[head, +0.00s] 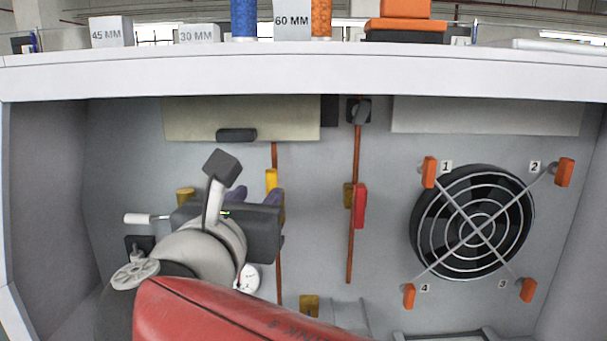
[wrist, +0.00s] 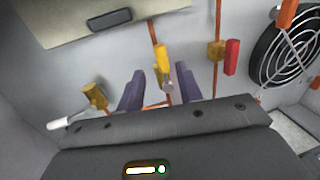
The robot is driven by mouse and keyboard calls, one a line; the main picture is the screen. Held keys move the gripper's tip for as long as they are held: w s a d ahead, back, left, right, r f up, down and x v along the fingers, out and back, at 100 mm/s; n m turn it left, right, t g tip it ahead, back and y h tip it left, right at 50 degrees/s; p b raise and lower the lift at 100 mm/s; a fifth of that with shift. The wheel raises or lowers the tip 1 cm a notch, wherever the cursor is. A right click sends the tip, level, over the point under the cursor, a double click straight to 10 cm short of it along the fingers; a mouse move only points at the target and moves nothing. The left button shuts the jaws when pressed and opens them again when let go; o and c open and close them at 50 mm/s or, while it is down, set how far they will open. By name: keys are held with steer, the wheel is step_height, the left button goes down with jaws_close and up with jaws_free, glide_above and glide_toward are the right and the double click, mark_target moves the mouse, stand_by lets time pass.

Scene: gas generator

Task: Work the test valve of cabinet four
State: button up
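No label in view names the test valve or cabinet four, so I cannot tell which valve it is. A yellow-handled valve (head: 271,180) sits on a vertical copper pipe on the back wall, handle upright along the pipe. It also shows in the wrist view (wrist: 161,57). My gripper (head: 254,193) is in front of the wall, close to this valve. In the wrist view my gripper (wrist: 159,84) has its two purple fingers apart. A red-handled valve (head: 360,205) is on the pipe to the right.
A fan (head: 473,222) with orange clips numbered 1 to 4 is at right. A white-handled lever (head: 138,218) and a gauge (head: 249,278) are near my arm. A panel with a dark handle (head: 236,135) hangs above. The shelf edge (head: 300,72) spans the top.

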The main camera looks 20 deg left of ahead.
mark_target(270, 184)
steer(key=w, duration=0.7)
steer(key=shift+w+a, duration=0.1)
steer(key=shift+a, duration=0.2)
steer(key=shift+c, duration=0.3)
jaws_close()
